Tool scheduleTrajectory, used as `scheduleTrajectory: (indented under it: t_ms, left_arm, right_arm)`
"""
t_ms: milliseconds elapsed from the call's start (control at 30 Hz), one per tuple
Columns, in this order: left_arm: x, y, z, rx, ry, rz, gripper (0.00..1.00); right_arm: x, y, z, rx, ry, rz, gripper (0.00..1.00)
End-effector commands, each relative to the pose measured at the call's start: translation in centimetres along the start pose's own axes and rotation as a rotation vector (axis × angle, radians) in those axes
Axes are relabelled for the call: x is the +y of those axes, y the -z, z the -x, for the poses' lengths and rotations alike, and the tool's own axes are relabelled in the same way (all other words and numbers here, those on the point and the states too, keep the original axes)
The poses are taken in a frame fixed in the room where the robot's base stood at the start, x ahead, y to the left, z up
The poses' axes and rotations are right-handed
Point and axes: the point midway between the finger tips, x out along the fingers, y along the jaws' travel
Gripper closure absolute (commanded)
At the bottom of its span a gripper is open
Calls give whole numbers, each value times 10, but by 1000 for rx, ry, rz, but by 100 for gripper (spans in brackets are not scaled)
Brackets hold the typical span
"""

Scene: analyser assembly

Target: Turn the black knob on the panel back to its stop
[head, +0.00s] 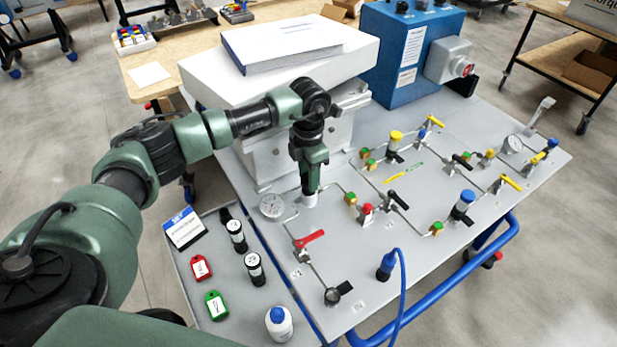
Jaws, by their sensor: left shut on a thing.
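My left gripper (309,190) comes down from above onto the panel (375,262), beside the round gauge. It is shut on the black knob, which the fingers hide; a pale cylindrical base shows just below the fingertips. I cannot see the knob's pointer or its angle. My right gripper is not in view.
A round gauge (272,205) and a red lever (310,238) are close to my left gripper. A red-capped valve (366,212) and black lever (398,200) stand to its right. A white housing (250,150) rises behind; a blue cable (400,290) crosses the front edge.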

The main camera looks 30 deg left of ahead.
Motion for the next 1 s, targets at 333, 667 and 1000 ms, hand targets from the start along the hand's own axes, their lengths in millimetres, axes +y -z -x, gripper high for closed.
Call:
scheduleTrajectory:
  t_ms: [333, 667, 1000]
  left_arm:
    - [0, -1, 0, -3, -1, 328, 100]
    - [0, -1, 1, -3, -1, 642, 100]
    - [0, -1, 2, -4, 0, 965, 100]
  right_arm:
    - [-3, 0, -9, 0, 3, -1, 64]
    - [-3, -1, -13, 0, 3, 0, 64]
    - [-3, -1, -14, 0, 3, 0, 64]
